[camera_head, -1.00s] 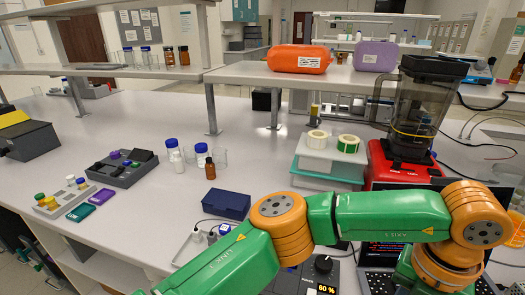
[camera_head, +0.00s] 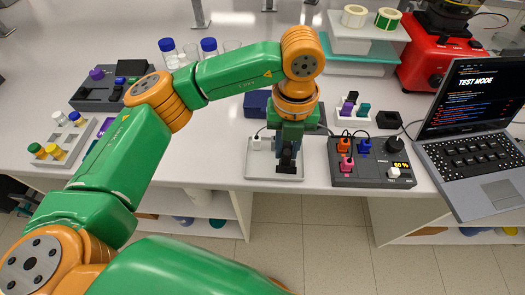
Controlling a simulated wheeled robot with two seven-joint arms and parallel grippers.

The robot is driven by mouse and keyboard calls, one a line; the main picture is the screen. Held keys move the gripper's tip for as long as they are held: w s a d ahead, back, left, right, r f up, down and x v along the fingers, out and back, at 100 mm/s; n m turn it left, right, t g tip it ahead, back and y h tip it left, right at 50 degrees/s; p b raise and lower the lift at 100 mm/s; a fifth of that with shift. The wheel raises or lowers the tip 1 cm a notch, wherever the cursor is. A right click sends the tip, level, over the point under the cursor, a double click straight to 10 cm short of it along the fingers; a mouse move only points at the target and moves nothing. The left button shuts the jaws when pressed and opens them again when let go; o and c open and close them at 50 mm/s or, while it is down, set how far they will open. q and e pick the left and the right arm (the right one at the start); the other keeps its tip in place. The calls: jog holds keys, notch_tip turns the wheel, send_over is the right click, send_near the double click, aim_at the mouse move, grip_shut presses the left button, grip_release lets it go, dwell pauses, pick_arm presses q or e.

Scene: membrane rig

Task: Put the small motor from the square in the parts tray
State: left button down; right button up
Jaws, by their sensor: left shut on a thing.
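My left gripper (camera_head: 288,161) points down over the front part of the pale square plate (camera_head: 258,165) near the table's front edge. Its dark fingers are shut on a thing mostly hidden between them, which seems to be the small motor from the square. I cannot tell whether the thing touches the plate or hangs just above it. A dark grey tray (camera_head: 90,104) with compartments, holding a purple piece and dark pieces, stands at the left and seems to be the parts tray. My right gripper is not in view.
A control box (camera_head: 372,172) with coloured plugs and a knob stands right of the plate, with a laptop (camera_head: 470,148) beyond it. A dark blue box (camera_head: 257,103) is partly behind my arm. A rack (camera_head: 80,138) with coloured vials stands at the left front.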

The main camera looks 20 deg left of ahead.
pick_arm(q)
jog(key=p, duration=0.2)
send_over(263, 169)
jog(key=f, duration=0.5)
jog(key=shift+a+f, duration=0.2)
jog(key=shift+f, duration=0.05)
notch_tip(263, 169, down, 3)
jog(key=shift+d+f, duration=0.1)
jog(key=shift+f, duration=0.35)
jog(key=c, duration=0.7)
grip_release()
jog(key=shift+r, duration=0.1)
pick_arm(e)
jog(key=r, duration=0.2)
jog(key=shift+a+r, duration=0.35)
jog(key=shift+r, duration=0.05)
